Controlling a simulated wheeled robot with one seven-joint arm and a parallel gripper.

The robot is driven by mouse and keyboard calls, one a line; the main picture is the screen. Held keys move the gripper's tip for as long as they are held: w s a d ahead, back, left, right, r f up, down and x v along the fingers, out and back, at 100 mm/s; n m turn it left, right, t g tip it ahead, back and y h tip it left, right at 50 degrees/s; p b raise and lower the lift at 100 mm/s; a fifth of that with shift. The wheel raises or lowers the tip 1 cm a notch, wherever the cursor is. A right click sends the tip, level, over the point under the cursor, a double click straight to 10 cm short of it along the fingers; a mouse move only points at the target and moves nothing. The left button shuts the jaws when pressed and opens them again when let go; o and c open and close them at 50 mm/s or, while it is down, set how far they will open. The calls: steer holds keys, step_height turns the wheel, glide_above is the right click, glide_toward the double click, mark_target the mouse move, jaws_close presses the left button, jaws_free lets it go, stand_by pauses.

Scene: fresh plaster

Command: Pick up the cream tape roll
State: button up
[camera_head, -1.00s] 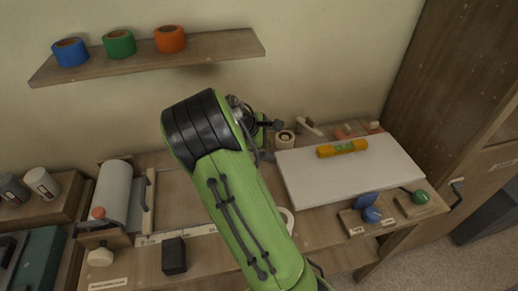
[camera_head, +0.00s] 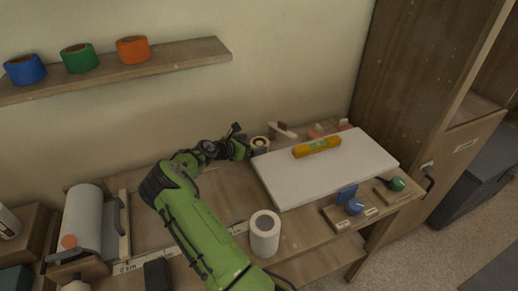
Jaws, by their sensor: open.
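A small cream tape roll (camera_head: 260,143) with a brown core stands on the workbench near the wall, just left of the white board's back corner. My gripper (camera_head: 247,140) is at the roll's left side, with its fingers spread. One dark finger shows above and left of the roll, and another dark part is low beside it. The roll's lower left side is partly hidden by my gripper. I cannot tell whether they touch. A taller white roll (camera_head: 265,236) stands upright at the bench's front, right of my forearm.
A white board (camera_head: 325,172) with an orange level (camera_head: 317,147) on it lies to the right. A wooden trowel (camera_head: 282,131) is behind the roll. A shelf (camera_head: 180,63) above holds blue, green and orange tape rolls. A large roll (camera_head: 83,218) is at left.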

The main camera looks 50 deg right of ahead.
mark_target(261, 142)
steer(key=x, duration=0.5)
steer(key=shift+b, duration=0.3)
steer(key=shift+a, duration=0.1)
steer(key=shift+c, duration=0.2)
steer(key=c, duration=0.9)
steer(key=shift+r, duration=0.15)
